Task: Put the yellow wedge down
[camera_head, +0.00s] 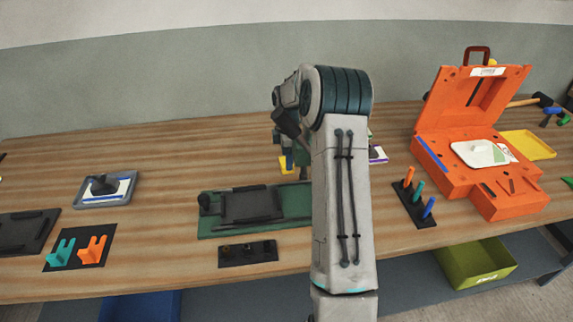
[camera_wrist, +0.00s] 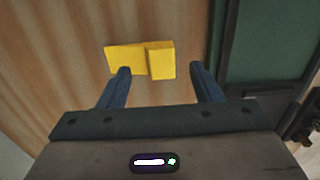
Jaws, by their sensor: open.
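The yellow wedge (camera_wrist: 140,59) shows in the wrist view, ahead of and between the dark fingers of my gripper (camera_wrist: 160,80). It has a flat part on the left and a raised block on the right, and it appears to lie on the wooden table (camera_wrist: 60,50). The gripper is open, with clear gaps on both sides of the raised block. In the head view the yellow wedge (camera_head: 287,165) shows only in part behind my arm, at the far side of the green board. My gripper is mostly hidden there.
The green board (camera_head: 300,202) with a dark fixture lies close beside the wedge. An orange case (camera_head: 468,140) stands open at right, near a rack of coloured pegs (camera_head: 412,205). A grey tray (camera_head: 105,190) is at left. Bare table lies between the tray and the board.

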